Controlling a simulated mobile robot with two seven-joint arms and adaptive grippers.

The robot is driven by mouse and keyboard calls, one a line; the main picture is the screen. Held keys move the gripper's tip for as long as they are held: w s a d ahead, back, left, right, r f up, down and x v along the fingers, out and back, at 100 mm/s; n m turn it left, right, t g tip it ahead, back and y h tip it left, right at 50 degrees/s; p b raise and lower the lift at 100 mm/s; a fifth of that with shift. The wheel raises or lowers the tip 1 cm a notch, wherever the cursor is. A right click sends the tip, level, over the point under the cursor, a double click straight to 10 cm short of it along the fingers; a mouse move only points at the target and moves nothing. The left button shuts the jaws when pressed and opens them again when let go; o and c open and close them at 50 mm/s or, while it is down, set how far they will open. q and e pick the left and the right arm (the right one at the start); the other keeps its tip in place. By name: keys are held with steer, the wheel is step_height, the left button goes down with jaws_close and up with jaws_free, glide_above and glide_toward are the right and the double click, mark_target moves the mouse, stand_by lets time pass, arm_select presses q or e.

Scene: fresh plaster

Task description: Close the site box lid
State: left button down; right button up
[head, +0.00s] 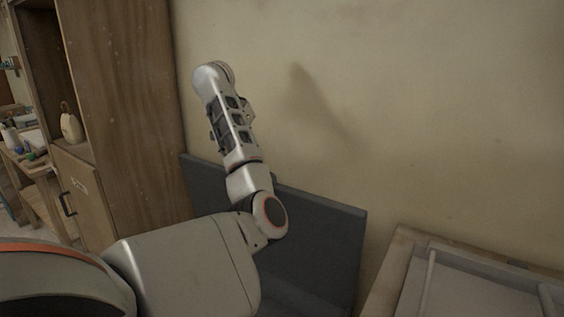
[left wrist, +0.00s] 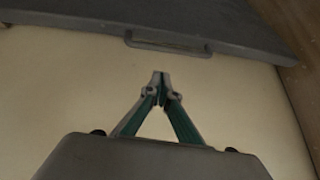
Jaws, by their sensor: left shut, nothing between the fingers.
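The site box's dark grey lid (head: 322,222) stands raised and open against the plaster wall in the head view. My left arm covers part of it, and the box's inside is mostly hidden. In the left wrist view the lid (left wrist: 245,25) crosses the top, with a handle (left wrist: 165,43) along its edge. My left gripper (left wrist: 160,76) is shut and empty, its fingertips pointing toward the handle and a little short of it in the picture. In the head view my left arm reaches up before the wall; its fingers cannot be made out there. My right gripper is not in view.
A tall wooden cabinet (head: 125,110) stands left of the lid. A wood-framed pale tray or bench top (head: 400,265) is at the lower right. A cluttered workbench (head: 40,172) is at far left. The plaster wall (head: 450,110) above is bare.

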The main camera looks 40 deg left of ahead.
arm_select(q)
steer(key=shift+t+h, duration=0.4)
steer(key=shift+h, duration=0.1)
steer(key=x, duration=0.2)
steer(key=d+b+x, duration=0.1)
steer(key=x, duration=0.2)
steer(key=b+x, duration=0.1)
steer(key=x, duration=0.2)
steer(key=shift+w+d+f, duration=0.2)
steer(key=shift+d, duration=0.1)
steer(key=shift+s+f, duration=0.1)
steer(key=shift+s, duration=0.3)
steer(key=shift+s+d+f, duration=0.1)
steer(key=shift+s+f, duration=0.15)
steer(key=shift+s+d, duration=0.1)
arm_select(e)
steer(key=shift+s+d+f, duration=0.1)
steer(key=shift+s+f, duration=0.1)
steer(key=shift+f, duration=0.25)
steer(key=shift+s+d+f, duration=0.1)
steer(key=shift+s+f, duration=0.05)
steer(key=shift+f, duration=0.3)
